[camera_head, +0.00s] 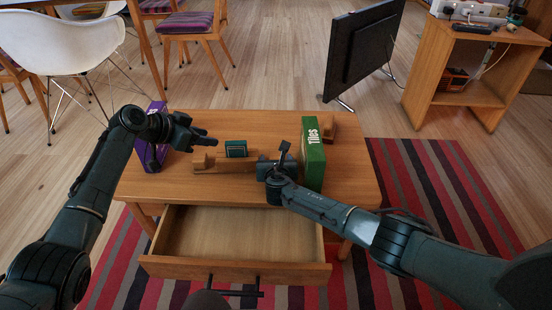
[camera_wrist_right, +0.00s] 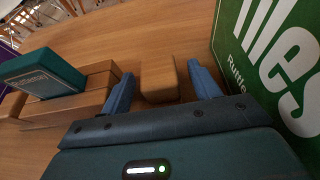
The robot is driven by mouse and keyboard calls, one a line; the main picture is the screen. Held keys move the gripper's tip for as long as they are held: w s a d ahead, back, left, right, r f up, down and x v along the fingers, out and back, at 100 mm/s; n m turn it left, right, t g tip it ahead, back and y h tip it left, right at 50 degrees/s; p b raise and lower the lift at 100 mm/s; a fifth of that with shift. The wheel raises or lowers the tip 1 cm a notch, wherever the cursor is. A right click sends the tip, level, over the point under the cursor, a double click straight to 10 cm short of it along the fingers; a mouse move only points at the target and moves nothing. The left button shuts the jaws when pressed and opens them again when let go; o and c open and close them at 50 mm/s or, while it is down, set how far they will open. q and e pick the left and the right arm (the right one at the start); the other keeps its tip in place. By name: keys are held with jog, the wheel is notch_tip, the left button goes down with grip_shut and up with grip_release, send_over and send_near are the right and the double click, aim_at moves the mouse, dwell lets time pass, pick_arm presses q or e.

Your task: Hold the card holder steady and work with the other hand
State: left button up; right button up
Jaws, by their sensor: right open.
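The wooden card holder (camera_head: 209,165) stands on the table, with a teal card box (camera_head: 236,148) upright in it. In the right wrist view the holder (camera_wrist_right: 68,108) and the teal box (camera_wrist_right: 42,74) are at the left, outside the fingers. My left gripper (camera_head: 212,139) is above the holder's left part; I cannot tell whether it touches it. My right gripper (camera_head: 278,156) is to the right of the holder. Its fingers (camera_wrist_right: 160,88) are apart, with a small wooden block (camera_wrist_right: 158,78) seen between them, not visibly gripped.
A green "Tiles" box (camera_head: 313,160) stands close to the right of my right gripper. A purple box (camera_head: 156,140) stands at the table's left. A wooden object (camera_head: 328,127) is behind the green box. The drawer (camera_head: 235,268) is open and looks empty.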

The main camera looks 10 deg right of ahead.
jog(key=shift+w+d+f, duration=0.1)
jog(key=shift+w+f, duration=0.1)
jog(key=shift+w, duration=0.3)
jog(key=shift+c, duration=0.3)
jog(key=c, duration=1.1)
pick_arm(q)
notch_tip(320, 180, up, 7)
pick_arm(e)
jog(key=shift+o, duration=0.2)
pick_arm(q)
notch_tip(320, 180, up, 7)
dwell(0.6)
